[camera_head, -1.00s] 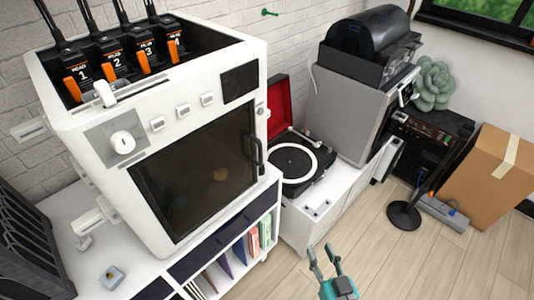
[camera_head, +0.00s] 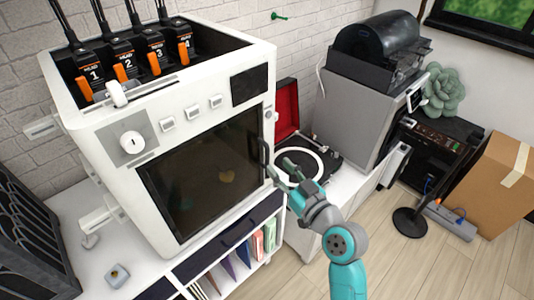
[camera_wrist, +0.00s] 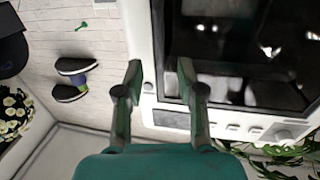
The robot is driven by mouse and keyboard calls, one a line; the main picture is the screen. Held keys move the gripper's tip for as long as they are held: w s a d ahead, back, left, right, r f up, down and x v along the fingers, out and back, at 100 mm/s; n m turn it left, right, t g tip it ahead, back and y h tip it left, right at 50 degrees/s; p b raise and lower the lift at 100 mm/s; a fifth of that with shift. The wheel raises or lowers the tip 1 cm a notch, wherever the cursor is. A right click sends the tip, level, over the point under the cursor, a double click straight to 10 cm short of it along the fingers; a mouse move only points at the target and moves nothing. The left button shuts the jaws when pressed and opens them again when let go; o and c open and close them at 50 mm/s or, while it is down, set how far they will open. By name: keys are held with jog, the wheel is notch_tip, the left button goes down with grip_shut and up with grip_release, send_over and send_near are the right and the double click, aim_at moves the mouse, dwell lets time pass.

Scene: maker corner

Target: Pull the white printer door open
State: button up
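The white printer (camera_head: 95,158) stands on a white cabinet at the left. Its front door (camera_head: 205,180) is a dark glass panel and looks closed. The door's dark upright handle (camera_head: 265,158) is at the door's right edge. My gripper (camera_head: 279,170) is open and empty, its fingertips close to the handle's lower right; I cannot tell whether they touch it. In the wrist view my open gripper (camera_wrist: 160,70) faces the printer's white edge, with the dark door glass (camera_wrist: 235,85) to the right. The handle is not clear in that view.
A turntable (camera_head: 330,180) with a red lid stands just behind my gripper. A grey machine (camera_head: 350,115) with a black top stands farther right. A black stand (camera_head: 408,222) and a cardboard box (camera_head: 490,185) are on the floor. Wooden floor is free at lower right.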

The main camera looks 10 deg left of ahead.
aim_at(268, 155)
jog(key=x, duration=0.7)
grip_shut()
